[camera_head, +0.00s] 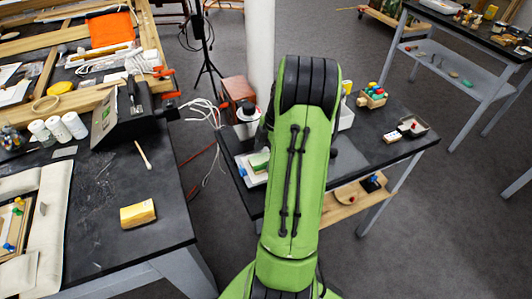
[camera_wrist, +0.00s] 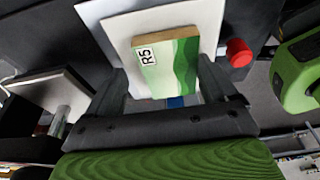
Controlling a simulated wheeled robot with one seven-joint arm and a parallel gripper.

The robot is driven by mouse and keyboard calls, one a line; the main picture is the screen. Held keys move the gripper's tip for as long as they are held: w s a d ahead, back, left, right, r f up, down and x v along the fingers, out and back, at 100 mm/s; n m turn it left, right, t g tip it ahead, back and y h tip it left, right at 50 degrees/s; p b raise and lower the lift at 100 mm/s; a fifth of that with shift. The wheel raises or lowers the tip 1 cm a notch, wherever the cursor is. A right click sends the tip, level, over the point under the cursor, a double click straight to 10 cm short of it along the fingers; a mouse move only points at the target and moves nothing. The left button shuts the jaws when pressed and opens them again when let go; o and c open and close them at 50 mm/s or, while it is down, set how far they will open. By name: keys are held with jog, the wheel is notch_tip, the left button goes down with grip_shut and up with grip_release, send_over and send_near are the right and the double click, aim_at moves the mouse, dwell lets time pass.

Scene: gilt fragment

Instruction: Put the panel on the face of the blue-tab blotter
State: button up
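The panel (camera_wrist: 165,62) is a flat piece with green wavy bands, a tan edge and an "R5" label. In the wrist view it lies over a white blotter (camera_wrist: 117,28); whether it rests flat on it I cannot tell. A blue tab (camera_wrist: 176,102) shows at the near edge. In the head view the panel (camera_head: 259,161) and blotter (camera_head: 252,178) are on the middle dark table, partly hidden by my arm. My gripper (camera_wrist: 161,68) has its fingers apart on either side of the panel, with a gap at the left finger. The head view hides my gripper.
A red knob (camera_wrist: 238,52) stands right of the blotter. The dark table (camera_head: 362,160) also holds a box of coloured pegs (camera_head: 372,97) and a small tray (camera_head: 413,125). A yellow block (camera_head: 138,213) lies on the left bench, with bare surface around it.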

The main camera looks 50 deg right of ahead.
jog(key=p+v, duration=0.4)
jog(key=v, duration=0.8)
jog(key=w+a+r+m+h, duration=0.1)
jog(key=w+a+r, duration=0.15)
jog(key=a, duration=0.35)
jog(key=w+a+r+m, duration=0.1)
jog(key=w+a+r, duration=0.1)
jog(key=a+r, duration=0.25)
jog(key=a+r+m+h, duration=0.2)
jog(key=a+r+m, duration=0.1)
jog(key=a, duration=0.9)
jog(key=s+a+m+t, duration=0.4)
jog(key=s+a+m, duration=0.2)
jog(key=s+a, duration=0.5)
jog(key=shift+s+f+m, duration=0.3)
jog(key=shift+f+m, duration=0.1)
jog(key=shift+d, duration=0.1)
